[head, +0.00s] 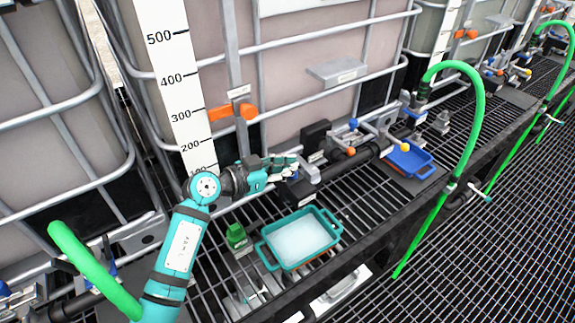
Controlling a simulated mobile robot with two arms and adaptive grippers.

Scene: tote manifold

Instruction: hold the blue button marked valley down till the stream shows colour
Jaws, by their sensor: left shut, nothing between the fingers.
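My left gripper (284,165), teal and dark, reaches in from the lower left and is shut and empty. Its tips are beside a small grey fitting (312,174) above the grated shelf; I cannot tell whether they touch it. No stream is discernible below the gripper. My right gripper is out of view.
A teal tray (264,248) holding pale, whitish contents sits on the grating below the gripper, beside a green block (237,237). A blue tray (424,172) sits farther right. Caged totes stand behind. A green hose (478,110) arches at right; another green hose (92,268) is lower left.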

